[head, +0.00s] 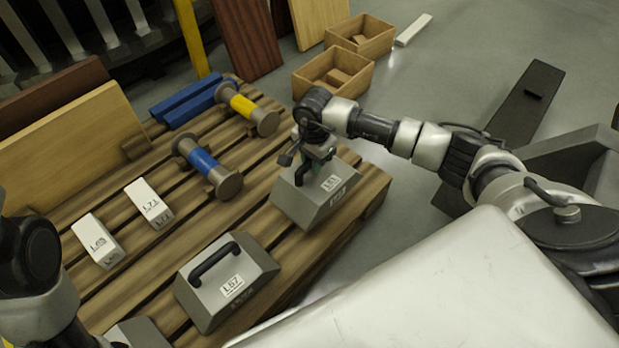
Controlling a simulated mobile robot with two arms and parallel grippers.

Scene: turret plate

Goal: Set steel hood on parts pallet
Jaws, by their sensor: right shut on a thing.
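A grey steel hood labelled L51 (325,205) is at the right edge of the wooden parts pallet (268,172). My right gripper (303,172) is above it and shut on its handle, which the gripper partly hides. The hood looks level; I cannot tell whether its base touches the slats. A second grey hood labelled L57 (228,284), with a black handle, rests on the pallet's near part. My left arm shows at the lower left edge, but its gripper is out of view.
Two white blocks (94,240), a blue-banded spool (208,168), a yellow-banded spool (250,108) and blue bars (190,102) lie on the pallet. Open wooden boxes (333,77) stand beyond it. Boards (75,140) lean at left.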

